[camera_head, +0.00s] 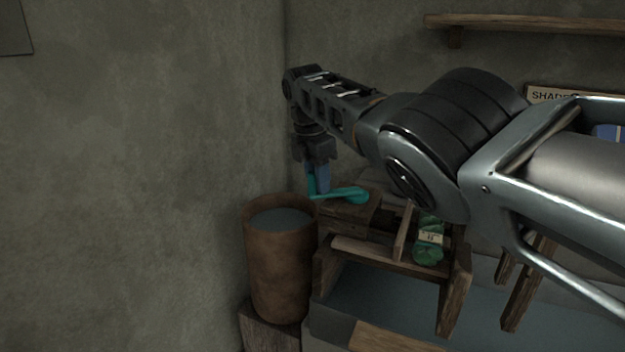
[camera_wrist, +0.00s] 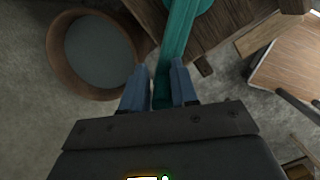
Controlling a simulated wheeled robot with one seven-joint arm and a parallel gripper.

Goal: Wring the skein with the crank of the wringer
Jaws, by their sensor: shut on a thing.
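The teal crank (camera_head: 345,195) of the wringer lies at the wringer's left end in the head view, its arm reaching left from a round hub. My gripper (camera_head: 317,188) points down at the crank's outer end and is shut on its handle. In the wrist view the crank (camera_wrist: 177,45) runs up from between my blue fingers (camera_wrist: 161,92). The wooden wringer frame (camera_head: 390,255) stands over a trough. A green skein (camera_head: 429,240) with a pale label shows at the frame's right side; my arm is close above it. Any cloth or rollers inside are hard to make out.
A brown tub (camera_head: 278,270) of grey-blue liquid stands just left of the crank, and it also shows in the wrist view (camera_wrist: 62,75). The wall is close behind and to the left. A wooden shelf (camera_head: 530,24) hangs at the upper right.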

